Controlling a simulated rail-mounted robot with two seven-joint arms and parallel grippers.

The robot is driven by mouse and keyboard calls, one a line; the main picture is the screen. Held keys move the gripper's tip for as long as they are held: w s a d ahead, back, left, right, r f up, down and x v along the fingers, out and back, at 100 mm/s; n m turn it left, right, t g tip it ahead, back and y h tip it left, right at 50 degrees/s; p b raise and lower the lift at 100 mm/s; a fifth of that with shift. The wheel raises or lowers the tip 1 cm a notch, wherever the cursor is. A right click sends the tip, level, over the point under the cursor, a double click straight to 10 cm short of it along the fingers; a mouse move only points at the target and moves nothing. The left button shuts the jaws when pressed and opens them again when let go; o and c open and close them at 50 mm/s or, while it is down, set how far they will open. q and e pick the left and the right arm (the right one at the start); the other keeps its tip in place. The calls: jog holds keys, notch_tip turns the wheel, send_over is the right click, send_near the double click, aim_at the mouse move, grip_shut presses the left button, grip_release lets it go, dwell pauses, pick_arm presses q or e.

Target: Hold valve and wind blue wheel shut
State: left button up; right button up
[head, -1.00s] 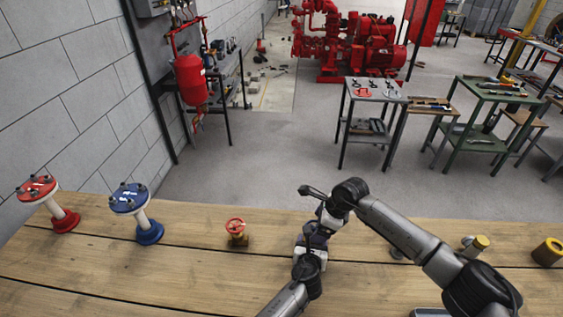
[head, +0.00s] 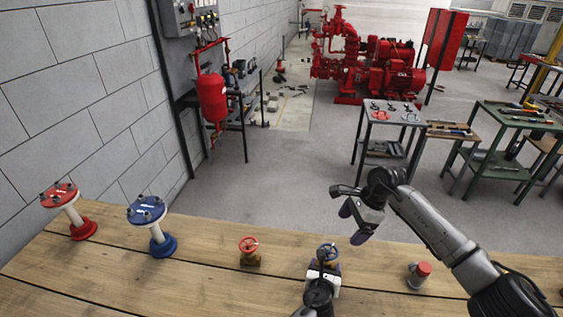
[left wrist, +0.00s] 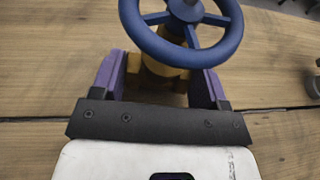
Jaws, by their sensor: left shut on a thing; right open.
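The valve with the blue wheel (head: 327,252) stands on the wooden bench, with a brass body. In the left wrist view the blue wheel (left wrist: 184,28) sits above the yellow-brass valve body (left wrist: 160,72). My left gripper (head: 323,268) is shut on the valve body below the wheel, one purple finger on each side. My right gripper (head: 354,223) is open and empty. In the head view it appears above and to the right of the blue wheel, apart from it.
A brass valve with a red wheel (head: 249,250) stands to the left on the bench (head: 200,275). Farther left are a blue flanged stand (head: 147,211) and a red one (head: 60,196). A red-topped fitting (head: 419,275) stands right, near my right arm.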

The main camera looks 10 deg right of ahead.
jog(key=r, duration=0.2)
jog(key=n+h, duration=0.4)
jog(key=n, duration=0.1)
send_near(328, 252)
jog(key=shift+s+d, duration=0.6)
jog(key=shift+d, duration=0.15)
notch_tip(328, 252, up, 4)
jog(key=w+a+n, duration=0.1)
jog(key=a, duration=0.1)
notch_tip(328, 252, down, 12)
jog(key=shift+w+r, duration=0.1)
jog(key=shift+f+n, duration=0.3)
jog(key=shift+f, duration=0.1)
jog(key=shift+n, duration=1.1)
notch_tip(328, 252, up, 13)
jog(key=w+a+r+m+t+y, duration=0.8)
jog(key=w+a+r+t+y, duration=0.1)
jog(key=a+r+y, duration=0.2)
jog(key=shift+w+a+r+m+t+y, duration=0.3)
jog(key=shift+a+r+t+y, duration=0.1)
jog(key=shift+a+r, duration=0.25)
